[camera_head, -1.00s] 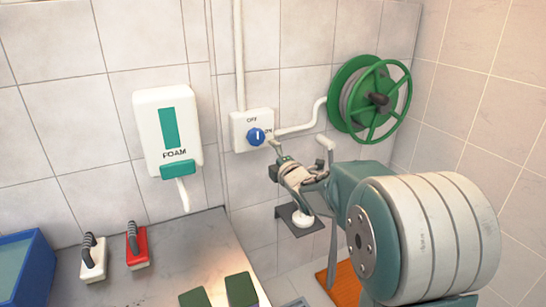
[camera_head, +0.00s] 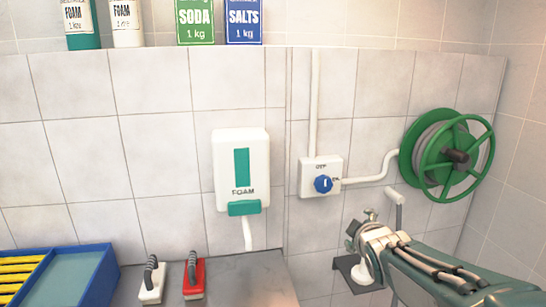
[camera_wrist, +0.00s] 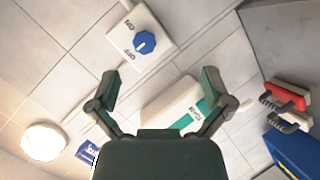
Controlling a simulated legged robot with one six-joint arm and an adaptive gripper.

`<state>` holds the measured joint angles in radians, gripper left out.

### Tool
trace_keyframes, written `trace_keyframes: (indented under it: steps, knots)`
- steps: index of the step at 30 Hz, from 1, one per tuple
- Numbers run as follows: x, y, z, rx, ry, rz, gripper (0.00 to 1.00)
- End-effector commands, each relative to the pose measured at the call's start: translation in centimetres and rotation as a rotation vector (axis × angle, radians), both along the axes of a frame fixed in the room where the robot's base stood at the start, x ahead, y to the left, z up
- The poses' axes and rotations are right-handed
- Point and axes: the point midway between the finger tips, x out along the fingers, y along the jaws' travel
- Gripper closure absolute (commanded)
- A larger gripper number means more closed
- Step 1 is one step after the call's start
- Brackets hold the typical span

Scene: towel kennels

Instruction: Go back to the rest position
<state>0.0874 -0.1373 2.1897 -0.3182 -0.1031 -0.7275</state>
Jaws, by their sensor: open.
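My gripper shows in the wrist view (camera_wrist: 160,90) with its two dark fingers spread apart and nothing between them. In the head view my arm enters from the lower right, its end low in front of the tiled wall; the fingertips are hard to make out there. The blue knob (camera_head: 323,184) on a white switch box (camera_head: 309,166) is on the wall, up and left of the arm's end. The knob also shows beyond the fingers in the wrist view (camera_wrist: 145,43). Its exact setting is unclear.
A foam dispenser (camera_head: 258,170) hangs left of the switch. A green hose reel (camera_head: 431,165) is at right. Below are a red brush (camera_head: 194,281), a white brush (camera_head: 151,285) and a blue tray (camera_head: 105,272). Packages stand on the ledge above.

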Motion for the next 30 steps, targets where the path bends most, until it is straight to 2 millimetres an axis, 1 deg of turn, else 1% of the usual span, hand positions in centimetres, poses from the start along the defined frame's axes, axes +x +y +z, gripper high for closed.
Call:
trace_keyframes:
  steps: [1, 5, 10, 17, 21, 24, 27, 30]
  knots:
    - [-1.4, 0.1, 0.1, 0.043, 0.026, -0.030, 0.00]
    - [-5.0, 0.2, -0.4, 0.172, 0.114, -0.123, 0.00]
    - [-9.9, 0.6, -1.4, 0.337, 0.227, -0.244, 0.00]
    - [-17.0, 1.7, -3.3, 0.549, 0.382, -0.415, 0.00]
    - [-21.5, 2.6, -4.6, 0.667, 0.480, -0.519, 0.00]
    - [-24.1, 3.1, -5.5, 0.733, 0.541, -0.584, 0.00]
    - [-26.0, 3.5, -6.1, 0.775, 0.585, -0.630, 0.00]
    - [-26.8, 3.7, -6.4, 0.794, 0.607, -0.652, 0.00]
